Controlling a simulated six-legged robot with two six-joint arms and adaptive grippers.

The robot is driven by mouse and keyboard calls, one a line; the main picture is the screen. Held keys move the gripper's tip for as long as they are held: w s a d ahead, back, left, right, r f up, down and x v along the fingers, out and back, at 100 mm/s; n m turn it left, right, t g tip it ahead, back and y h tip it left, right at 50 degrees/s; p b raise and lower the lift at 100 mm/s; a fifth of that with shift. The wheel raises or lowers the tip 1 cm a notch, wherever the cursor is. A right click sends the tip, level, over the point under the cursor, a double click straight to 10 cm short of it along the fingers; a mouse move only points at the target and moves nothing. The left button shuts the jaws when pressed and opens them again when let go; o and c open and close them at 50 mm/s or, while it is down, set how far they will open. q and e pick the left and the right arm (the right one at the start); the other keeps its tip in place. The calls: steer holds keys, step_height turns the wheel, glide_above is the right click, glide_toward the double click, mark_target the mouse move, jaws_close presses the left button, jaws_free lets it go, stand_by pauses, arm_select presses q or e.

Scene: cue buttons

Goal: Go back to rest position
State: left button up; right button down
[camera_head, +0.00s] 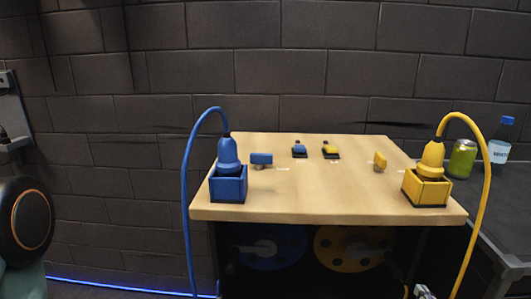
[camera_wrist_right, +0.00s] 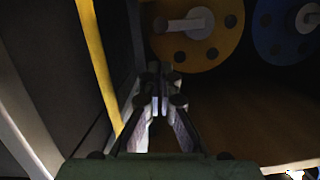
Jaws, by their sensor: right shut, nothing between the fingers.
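My right gripper (camera_head: 425,292) shows at the bottom edge of the head view, low in front of the table's right side, beside the hanging yellow cable. In the right wrist view my right gripper (camera_wrist_right: 160,104) is shut with nothing between its fingers. The blue button (camera_head: 299,151) and the yellow button (camera_head: 330,151) sit on dark bases at the back of the wooden table (camera_head: 325,205). My left gripper is not in view.
A blue box (camera_head: 229,188) with a blue cable (camera_head: 187,190) stands on the table's left, a yellow box (camera_head: 426,190) with a yellow cable (camera_head: 485,195) on its right. A blue wheel (camera_head: 285,247) and a yellow wheel (camera_head: 350,262) show under the tabletop. A can (camera_head: 462,160) and bottle (camera_head: 501,142) stand at right.

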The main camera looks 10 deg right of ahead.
steer(key=s+a+f+m+g+y, duration=0.1)
steer(key=s+a+f+g+y, duration=0.1)
steer(key=s+a+f+g, duration=0.3)
steer(key=s+a+f+g+y, duration=0.2)
steer(key=s+a+f+g, duration=0.1)
steer(key=a+f, duration=0.3)
steer(key=s+a+f+n+g, duration=0.1)
steer(key=s+a+n+g, duration=0.1)
steer(key=s+a, duration=0.3)
steer(key=s+a+f+n+g, duration=0.1)
steer(key=s+a+g, duration=0.3)
steer(key=s, duration=0.7)
steer(key=shift+s+a+n+g+h, duration=0.3)
steer(key=shift+a+n+g+h, duration=0.15)
steer(key=shift+n, duration=0.25)
steer(key=shift+d+f, duration=0.1)
